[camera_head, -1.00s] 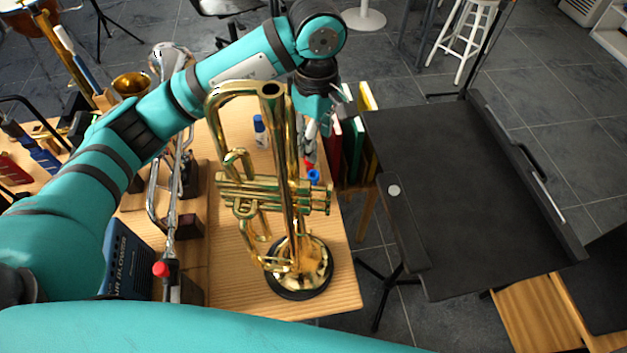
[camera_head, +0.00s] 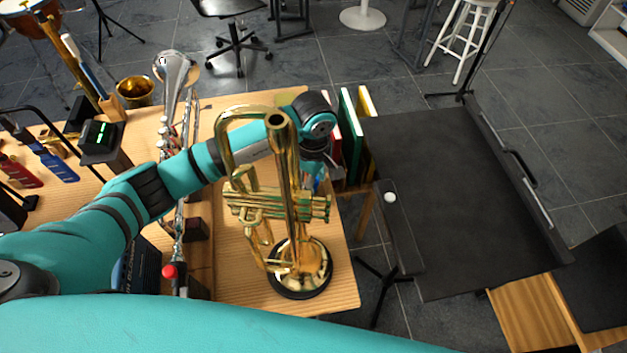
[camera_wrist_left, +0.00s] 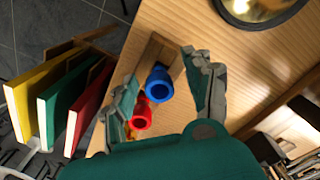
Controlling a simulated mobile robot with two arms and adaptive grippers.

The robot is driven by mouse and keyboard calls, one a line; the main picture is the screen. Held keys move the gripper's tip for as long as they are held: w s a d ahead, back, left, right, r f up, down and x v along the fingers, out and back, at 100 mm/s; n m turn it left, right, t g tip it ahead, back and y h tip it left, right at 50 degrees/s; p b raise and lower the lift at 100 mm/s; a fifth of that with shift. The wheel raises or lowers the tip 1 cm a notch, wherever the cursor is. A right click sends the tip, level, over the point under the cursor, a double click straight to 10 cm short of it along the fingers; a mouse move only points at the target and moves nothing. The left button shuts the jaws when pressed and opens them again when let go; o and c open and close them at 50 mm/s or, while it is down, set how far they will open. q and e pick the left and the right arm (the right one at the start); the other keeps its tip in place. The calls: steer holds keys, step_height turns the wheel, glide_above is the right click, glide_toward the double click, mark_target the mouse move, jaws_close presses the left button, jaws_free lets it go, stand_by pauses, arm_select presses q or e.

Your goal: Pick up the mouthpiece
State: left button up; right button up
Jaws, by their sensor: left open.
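In the left wrist view, a blue cup-shaped mouthpiece (camera_wrist_left: 160,84) and a red one (camera_wrist_left: 141,114) stand in a row by a wooden holder (camera_wrist_left: 157,51). A bit of yellow shows beyond the red one. My left gripper (camera_wrist_left: 161,68) is open above them, with the blue mouthpiece between its fingers and the red one near the left finger. Contact cannot be told. In the head view my left gripper (camera_head: 327,170) is low at the table's right edge, partly hidden behind the trumpet. My right gripper is not in view.
A brass trumpet (camera_head: 286,185) stands upright on a round base close in front of my left arm. Upright books (camera_head: 350,135) stand beside the gripper. A black music stand (camera_head: 460,190) is to the right. A silver instrument (camera_head: 176,75) stands at left. The table (camera_head: 235,285) has bare wood at its front.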

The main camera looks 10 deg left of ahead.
arm_select(q)
jaws_close()
stand_by(0.3)
step_height(320, 180, up, 10)
steer(key=shift+f+b, duration=0.1)
steer(key=shift+b, duration=0.85)
steer(key=shift+r+p, duration=0.7)
steer(key=shift+r, duration=1.4)
